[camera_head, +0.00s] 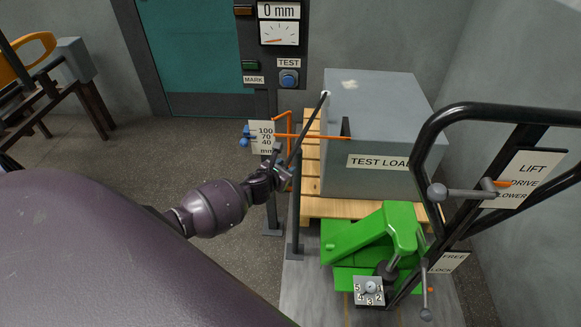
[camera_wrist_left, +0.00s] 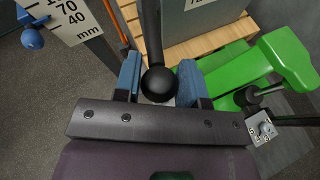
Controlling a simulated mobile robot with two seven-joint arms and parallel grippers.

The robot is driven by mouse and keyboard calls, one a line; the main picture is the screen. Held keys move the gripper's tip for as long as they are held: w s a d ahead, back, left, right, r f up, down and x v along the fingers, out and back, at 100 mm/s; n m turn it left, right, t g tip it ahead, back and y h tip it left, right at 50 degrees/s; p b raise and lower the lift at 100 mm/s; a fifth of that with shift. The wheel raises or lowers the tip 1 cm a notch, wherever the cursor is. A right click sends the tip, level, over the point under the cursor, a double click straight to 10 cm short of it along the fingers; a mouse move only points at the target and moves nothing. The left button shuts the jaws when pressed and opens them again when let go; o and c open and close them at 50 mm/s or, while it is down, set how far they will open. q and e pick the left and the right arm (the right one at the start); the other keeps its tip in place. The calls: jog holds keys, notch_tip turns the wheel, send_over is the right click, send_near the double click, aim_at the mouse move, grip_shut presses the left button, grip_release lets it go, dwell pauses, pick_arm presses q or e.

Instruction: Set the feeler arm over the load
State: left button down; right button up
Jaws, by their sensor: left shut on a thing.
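My left gripper (camera_head: 277,172) is at the gauge stand, left of the load. In the left wrist view its blue fingers (camera_wrist_left: 160,82) are shut on the black ball knob (camera_wrist_left: 158,84) of a dark rod (camera_head: 307,132). The rod slants up and right; its far end appears at the load's upper left corner, contact unclear. The grey load (camera_head: 365,120), labelled TEST LOAD, sits on a wooden pallet (camera_head: 312,207). Which bar is the feeler arm is unclear. My right gripper is out of view.
A green jack (camera_head: 375,240) with a numbered dial (camera_head: 369,290) stands before the pallet. A black handle frame (camera_head: 430,130) with LIFT, DRIVE and LOWER markings rises at the right. A gauge panel (camera_head: 279,25) reads 0 mm, above a blue TEST button (camera_head: 289,78).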

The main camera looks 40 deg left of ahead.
pick_arm(q)
jog(key=a+m+h+b, duration=0.4)
jog(key=a+h, duration=0.1)
jog(key=shift+s+a+m+h, duration=0.2)
jog(key=shift+m+h, duration=0.1)
jog(key=shift+m, duration=0.1)
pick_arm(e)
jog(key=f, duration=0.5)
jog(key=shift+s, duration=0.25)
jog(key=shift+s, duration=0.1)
pick_arm(q)
jog(key=c, duration=0.9)
grip_release()
jog(key=shift+c, duration=0.2)
jog(key=shift+o, duration=1.1)
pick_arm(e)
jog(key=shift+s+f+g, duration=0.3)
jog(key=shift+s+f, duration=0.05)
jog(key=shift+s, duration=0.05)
